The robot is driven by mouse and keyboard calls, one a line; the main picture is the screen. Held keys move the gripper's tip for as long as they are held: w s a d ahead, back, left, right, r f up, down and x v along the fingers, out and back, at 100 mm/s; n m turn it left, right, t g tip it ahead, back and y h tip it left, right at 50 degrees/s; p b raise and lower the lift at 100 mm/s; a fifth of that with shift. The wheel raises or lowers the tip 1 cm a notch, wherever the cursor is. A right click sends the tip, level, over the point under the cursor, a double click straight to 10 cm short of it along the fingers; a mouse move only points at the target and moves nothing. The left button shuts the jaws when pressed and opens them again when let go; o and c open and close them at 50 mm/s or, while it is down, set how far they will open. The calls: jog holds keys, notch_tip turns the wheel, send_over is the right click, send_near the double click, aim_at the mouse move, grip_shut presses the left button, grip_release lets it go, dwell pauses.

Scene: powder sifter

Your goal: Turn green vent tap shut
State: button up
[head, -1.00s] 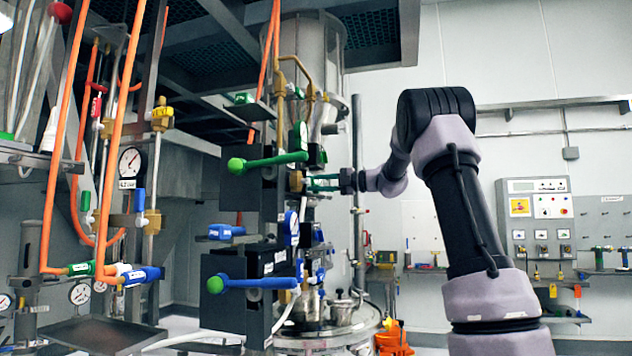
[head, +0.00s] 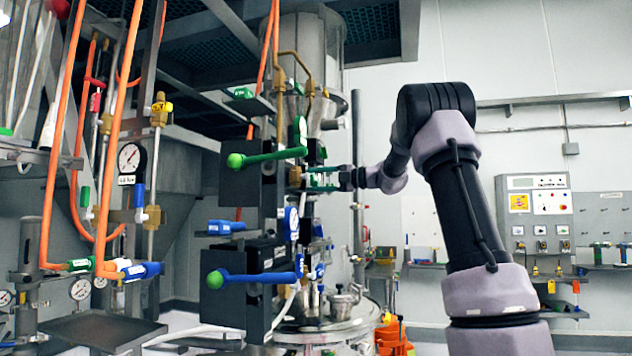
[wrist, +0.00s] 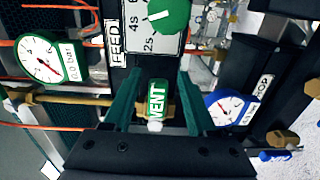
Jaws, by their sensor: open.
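The green vent tap (wrist: 157,100) shows in the wrist view as a green handle marked VENT, upright in the picture, with a pale tip below it. It sits on a brass pipe fitting. My gripper (wrist: 157,84) is open, with one dark green finger on each side of the tap. A gap shows between the tap and each finger. In the head view my gripper (head: 322,181) reaches in from the right at the middle of the valve column. There I cannot make out the tap apart from the fingers.
In the head view a green lever (head: 268,157) is above my gripper and a blue lever (head: 255,278) below. In the wrist view a FEED dial with a green knob (wrist: 170,14) lies beyond the fingertips. Gauges stand left (wrist: 40,57) and right (wrist: 226,110).

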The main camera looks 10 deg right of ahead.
jog(key=v, duration=1)
jog(key=shift+s+d, duration=0.2)
jog(key=shift+d, duration=0.1)
jog(key=s+a+f+n+g+h, duration=0.25)
jog(key=s+a+f+n, duration=0.25)
jog(key=s+n, duration=0.4)
jog(key=s+a+f+n+g+h, duration=0.1)
jog(key=s+a+f+n+h, duration=0.35)
jog(key=s+n, duration=0.45)
jog(key=s+d+f+n+t+h, duration=0.1)
jog(key=s+f+n+h, duration=0.2)
jog(key=s+f+n, duration=0.3)
jog(key=s+d+f+n+h, duration=0.2)
jog(key=s+f+n, duration=0.4)
jog(key=s+n, duration=0.4)
jog(key=shift+n+t+h, duration=0.35)
jog(key=shift+n+h, duration=0.45)
jog(key=shift+n, duration=1.3)
